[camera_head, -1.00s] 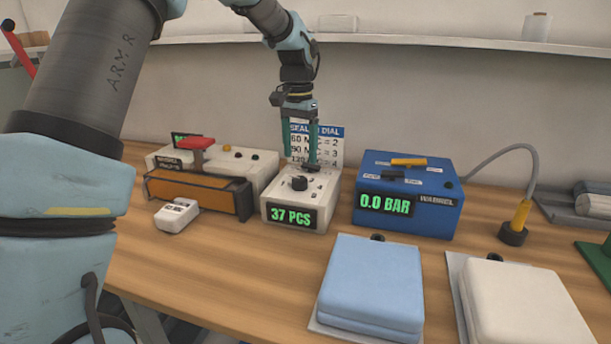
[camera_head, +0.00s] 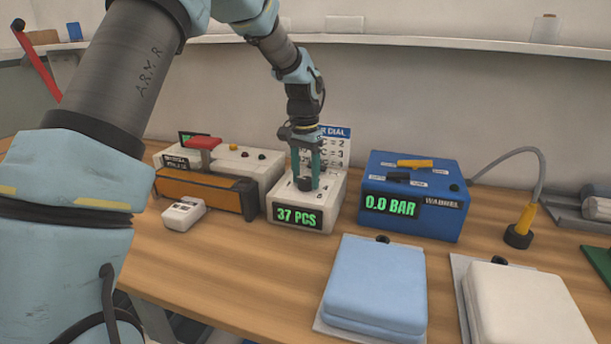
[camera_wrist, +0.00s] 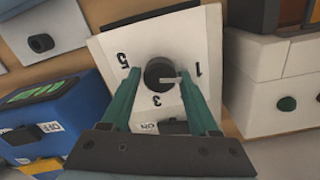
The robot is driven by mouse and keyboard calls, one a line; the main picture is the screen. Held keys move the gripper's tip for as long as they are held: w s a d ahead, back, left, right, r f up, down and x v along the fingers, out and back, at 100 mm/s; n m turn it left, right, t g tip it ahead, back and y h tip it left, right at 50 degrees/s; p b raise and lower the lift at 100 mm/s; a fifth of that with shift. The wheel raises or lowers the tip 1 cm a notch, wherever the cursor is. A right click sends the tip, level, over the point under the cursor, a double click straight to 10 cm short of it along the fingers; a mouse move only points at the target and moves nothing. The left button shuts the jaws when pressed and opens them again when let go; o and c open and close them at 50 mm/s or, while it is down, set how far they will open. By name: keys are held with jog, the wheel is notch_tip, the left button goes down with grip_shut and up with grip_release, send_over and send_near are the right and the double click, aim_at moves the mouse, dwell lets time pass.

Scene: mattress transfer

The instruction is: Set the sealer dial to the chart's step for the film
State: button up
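The dial (camera_head: 304,185) is a black knob on top of the white box (camera_head: 333,205) that reads "37 PCS". In the wrist view the dial (camera_wrist: 158,72) has a pale pointer turned toward the right, close to the 1; 3 and 5 are also printed around it. My gripper (camera_wrist: 160,78) is open, with one teal finger on each side of the knob; I cannot tell whether they touch it. In the head view my gripper (camera_head: 305,178) is low over the box. The sealer dial chart (camera_head: 338,148) stands behind, partly hidden by my gripper; steps 2 and 3 show.
A white machine (camera_head: 240,160) with a red lever and orange bar stands left of the box, a small white device (camera_head: 183,213) before it. A blue box (camera_head: 412,175) reading "0.0 BAR" stands close on the right. Blue (camera_head: 377,285) and white (camera_head: 525,305) folded mattresses lie in front.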

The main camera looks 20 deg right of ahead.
grip_shut()
jog(key=shift+r+m, duration=0.1)
jog(key=shift+m, duration=0.2)
jog(key=m+p, duration=0.2)
jog(key=m, duration=0.2)
jog(key=shift+m, duration=0.3)
jog(key=shift+d+m+p, duration=0.1)
jog(key=shift+m+p, duration=0.9)
jog(key=shift+m, duration=1.3)
jog(key=shift+o, duration=1.9)
grip_release()
